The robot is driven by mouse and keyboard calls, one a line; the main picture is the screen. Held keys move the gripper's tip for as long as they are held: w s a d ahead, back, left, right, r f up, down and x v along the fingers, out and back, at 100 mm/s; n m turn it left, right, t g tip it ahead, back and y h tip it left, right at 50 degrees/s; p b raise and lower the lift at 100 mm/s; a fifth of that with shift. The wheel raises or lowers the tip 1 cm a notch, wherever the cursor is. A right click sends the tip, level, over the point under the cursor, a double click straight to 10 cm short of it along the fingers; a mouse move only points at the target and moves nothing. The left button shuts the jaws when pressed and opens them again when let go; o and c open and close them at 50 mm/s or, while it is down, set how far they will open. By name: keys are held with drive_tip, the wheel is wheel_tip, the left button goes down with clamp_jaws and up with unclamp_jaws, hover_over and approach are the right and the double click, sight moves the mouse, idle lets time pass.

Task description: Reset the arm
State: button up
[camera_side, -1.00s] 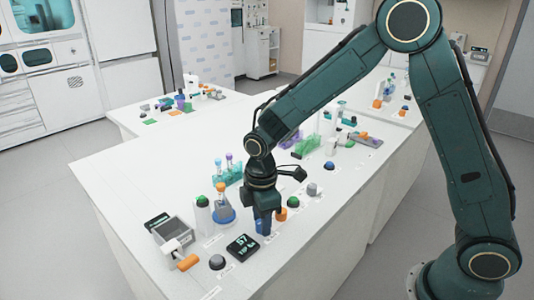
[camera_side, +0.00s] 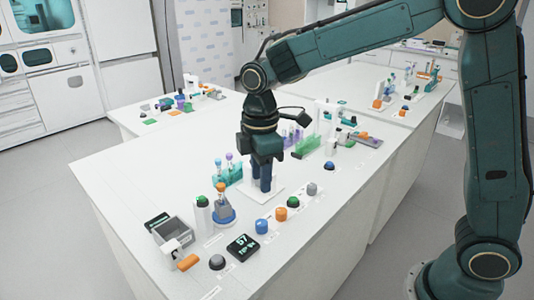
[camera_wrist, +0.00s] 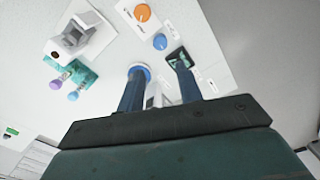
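My gripper (camera_side: 262,188) hangs pointing down above the white bench (camera_side: 130,185), behind the row of knobs and beside the teal tube rack (camera_side: 228,177). In the wrist view its two dark blue fingers (camera_wrist: 158,85) stand apart with nothing held between them. The blue knob (camera_side: 262,227) and orange knob (camera_side: 281,214) stand uncovered in front of it. They also show in the wrist view, the orange knob (camera_wrist: 142,12) above the blue knob (camera_wrist: 160,41). One finger partly hides a blue round base (camera_wrist: 141,70) there.
Around my gripper are a flask on a blue base (camera_side: 223,213), a green-topped white cylinder (camera_side: 202,212), a dark display (camera_side: 243,248), a green button (camera_side: 293,202) and a green rack (camera_side: 307,146). A grey bin (camera_side: 175,232) stands at front left. The air above the bench is open.

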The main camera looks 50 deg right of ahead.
drive_tip(key=shift+r, duration=0.55)
drive_tip(key=s+d+r+m+t, duration=0.2)
drive_tip(key=s+d+m, duration=0.1)
drive_tip(key=s, duration=0.4)
drive_tip(key=s+d+r+m+t, duration=0.1)
drive_tip(key=s+d+r+m, duration=0.1)
drive_tip(key=s+m, duration=0.3)
drive_tip(key=s+d+r+m+t, duration=0.2)
drive_tip(key=s+d+m, duration=0.3)
drive_tip(key=s, duration=0.5)
drive_tip(key=shift+r+t, duration=0.2)
drive_tip(key=shift+t, duration=0.1)
